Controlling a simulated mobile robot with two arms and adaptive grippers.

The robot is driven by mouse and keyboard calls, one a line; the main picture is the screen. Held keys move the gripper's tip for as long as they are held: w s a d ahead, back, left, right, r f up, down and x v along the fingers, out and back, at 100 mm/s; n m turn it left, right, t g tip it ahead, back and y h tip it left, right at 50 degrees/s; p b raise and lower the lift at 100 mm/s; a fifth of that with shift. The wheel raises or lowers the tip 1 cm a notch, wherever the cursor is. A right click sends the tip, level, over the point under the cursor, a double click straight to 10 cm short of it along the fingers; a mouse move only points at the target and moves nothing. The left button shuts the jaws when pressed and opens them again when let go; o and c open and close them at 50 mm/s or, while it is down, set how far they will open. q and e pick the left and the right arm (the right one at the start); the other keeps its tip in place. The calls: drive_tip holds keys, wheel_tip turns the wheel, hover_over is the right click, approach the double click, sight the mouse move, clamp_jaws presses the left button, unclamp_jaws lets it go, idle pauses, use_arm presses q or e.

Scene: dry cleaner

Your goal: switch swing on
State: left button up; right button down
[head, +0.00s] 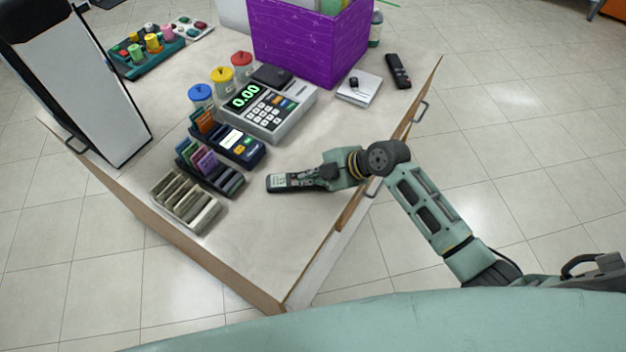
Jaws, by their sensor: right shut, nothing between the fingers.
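A dark handheld remote (277,183) with a small lit grey display lies on the counter, left of my right gripper. My right gripper (318,177) is shut and empty. Its fingers are over the right part of the remote and hide most of its buttons. I cannot tell whether the fingertips touch it, or read the display. A second black remote (398,71) lies near the counter's right edge. My left gripper is not in view.
The counter (275,245) is clear toward its front corner. A cash register (268,108), a card terminal (238,147), card holders (205,166) and a grey slotted tray (185,200) stand to the left. A purple box (310,45) is behind. A white pad (360,88) lies nearby.

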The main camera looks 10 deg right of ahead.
idle(0.4)
drive_tip(key=shift+r+p, duration=0.5)
drive_tip(key=shift+r, duration=0.25)
wheel_tip(320, 180, up, 5)
drive_tip(key=p, duration=0.3)
drive_tip(key=shift+p, duration=0.4)
